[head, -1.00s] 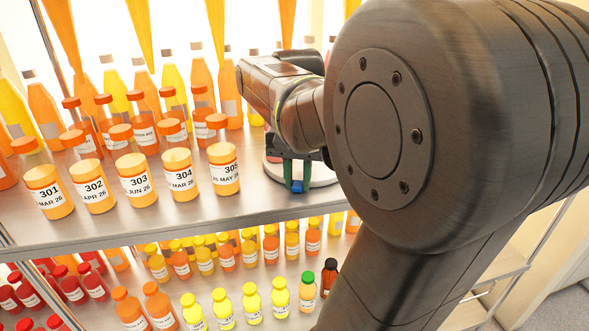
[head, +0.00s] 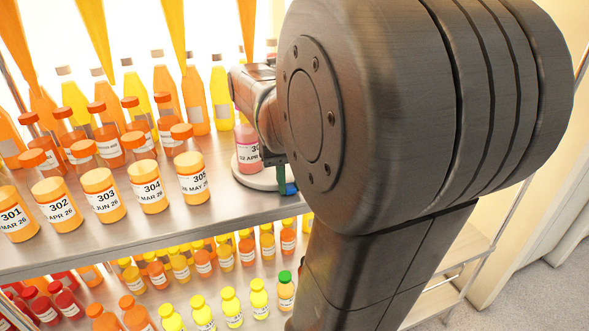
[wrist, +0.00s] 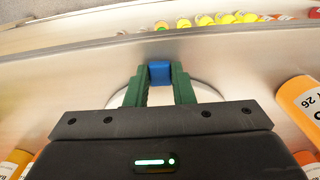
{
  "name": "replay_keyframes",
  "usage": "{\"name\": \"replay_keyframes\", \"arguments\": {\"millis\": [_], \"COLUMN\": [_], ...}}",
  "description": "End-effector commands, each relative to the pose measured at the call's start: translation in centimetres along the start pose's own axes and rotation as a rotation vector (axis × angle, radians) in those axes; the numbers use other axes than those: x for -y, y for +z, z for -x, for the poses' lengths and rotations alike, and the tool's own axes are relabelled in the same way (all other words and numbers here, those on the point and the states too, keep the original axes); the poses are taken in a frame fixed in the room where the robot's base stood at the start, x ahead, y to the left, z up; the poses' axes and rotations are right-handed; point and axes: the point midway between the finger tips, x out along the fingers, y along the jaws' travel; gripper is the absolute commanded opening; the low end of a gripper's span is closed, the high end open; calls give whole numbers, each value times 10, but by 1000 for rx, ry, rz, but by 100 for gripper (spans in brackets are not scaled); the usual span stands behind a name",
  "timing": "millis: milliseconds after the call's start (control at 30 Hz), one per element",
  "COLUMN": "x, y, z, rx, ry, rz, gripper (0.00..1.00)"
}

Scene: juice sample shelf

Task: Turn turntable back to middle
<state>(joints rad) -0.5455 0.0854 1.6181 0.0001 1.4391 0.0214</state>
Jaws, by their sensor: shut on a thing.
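The turntable is a round white disc (head: 256,180) at the right end of the upper shelf's row of jars; its rim also shows in the wrist view (wrist: 207,92). A pink jar (head: 248,152) with a white label stands on it, partly hidden by my arm. In the wrist view a blue block (wrist: 160,73), seemingly the turntable's handle, sits at the disc's edge. My gripper (wrist: 160,80) has its green fingers shut on this block, one on each side. In the head view my gripper (head: 286,182) is mostly hidden behind my arm.
Orange jars numbered 301 to 305, such as jar 305 (head: 192,178), stand left of the turntable near the shelf edge (head: 120,238). Tall bottles (head: 165,95) stand behind. A lower shelf holds several small bottles (head: 232,307). An orange jar (wrist: 300,105) is close on the wrist view's right.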

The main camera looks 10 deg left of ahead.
Motion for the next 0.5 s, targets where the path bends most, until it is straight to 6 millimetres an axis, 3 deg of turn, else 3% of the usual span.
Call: {"name": "replay_keyframes", "arguments": {"millis": [500], "x": [-4], "y": [-2], "z": [3], "rx": [-7], "ry": [2], "rz": [26], "gripper": [0]}}
